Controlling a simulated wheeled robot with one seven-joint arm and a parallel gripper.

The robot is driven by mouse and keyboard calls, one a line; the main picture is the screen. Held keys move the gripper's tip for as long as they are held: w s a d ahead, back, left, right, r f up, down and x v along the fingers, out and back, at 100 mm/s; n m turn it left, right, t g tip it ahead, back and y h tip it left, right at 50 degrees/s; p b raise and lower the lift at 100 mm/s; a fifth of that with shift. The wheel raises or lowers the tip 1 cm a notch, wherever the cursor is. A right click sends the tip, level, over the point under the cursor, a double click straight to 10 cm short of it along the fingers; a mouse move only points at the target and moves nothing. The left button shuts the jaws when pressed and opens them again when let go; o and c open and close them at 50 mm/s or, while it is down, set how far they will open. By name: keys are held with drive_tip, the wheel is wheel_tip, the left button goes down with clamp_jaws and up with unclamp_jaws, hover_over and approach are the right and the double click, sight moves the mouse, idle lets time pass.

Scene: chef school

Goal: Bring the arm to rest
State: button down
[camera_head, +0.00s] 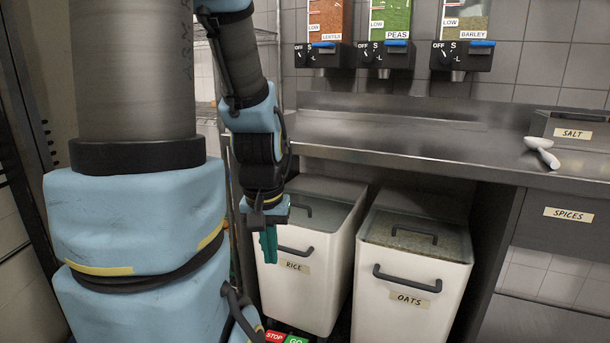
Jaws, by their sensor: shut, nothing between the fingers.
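My arm, light blue with dark grey joints, fills the left side of the head view and folds downward. My gripper (268,246) points down, with teal fingers shut together and nothing held. It hangs in front of the left edge of the white rice bin (318,300), below the counter's height. I cannot tell whether the fingers touch the bin.
A white oats bin (402,312) stands right of the rice bin under the steel counter (430,152). A white scoop (543,152) lies on the counter near the salt box (573,133). Lentil, pea and barley dispensers (466,48) hang above. A wire shelf is behind my arm.

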wheel_tip(320, 180, up, 17)
drive_tip(key=p, duration=1.5)
